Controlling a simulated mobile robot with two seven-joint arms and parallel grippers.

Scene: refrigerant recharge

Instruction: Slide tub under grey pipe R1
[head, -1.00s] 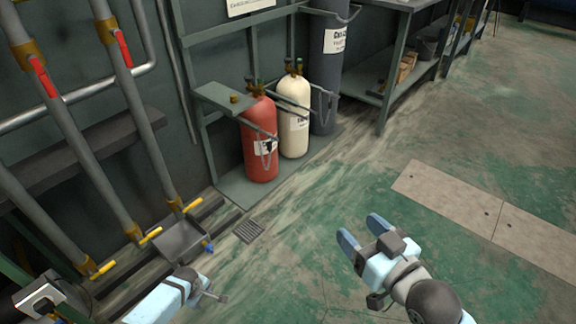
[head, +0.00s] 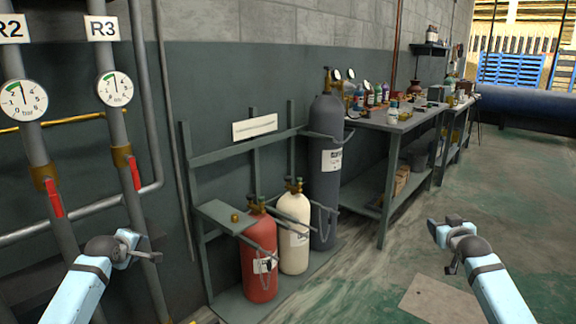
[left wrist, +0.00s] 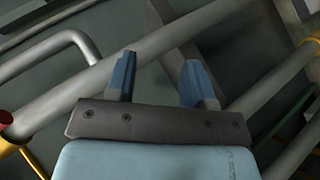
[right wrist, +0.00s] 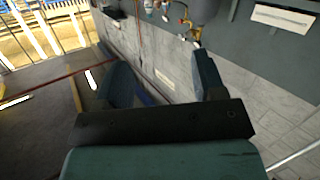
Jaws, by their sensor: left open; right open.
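The tub is not in the head view now, and I cannot make it out in either wrist view. Pipe R1 and its label are not in view. Grey pipes R2 (head: 38,150) and R3 (head: 117,130) stand at the left, each with a gauge and red lever. My left gripper (head: 140,250) is in front of the pipes in the head view. In the left wrist view it (left wrist: 160,75) is open and empty, with grey pipes behind its fingers. My right gripper (head: 443,224) is raised at the right, open and empty; it also shows in the right wrist view (right wrist: 162,75).
A red cylinder (head: 259,265), a cream cylinder (head: 294,240) and a tall dark grey cylinder (head: 326,185) stand in a rack by the wall. A workbench (head: 400,122) with bottles and tools runs behind. The green floor (head: 385,265) at the right is mostly open.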

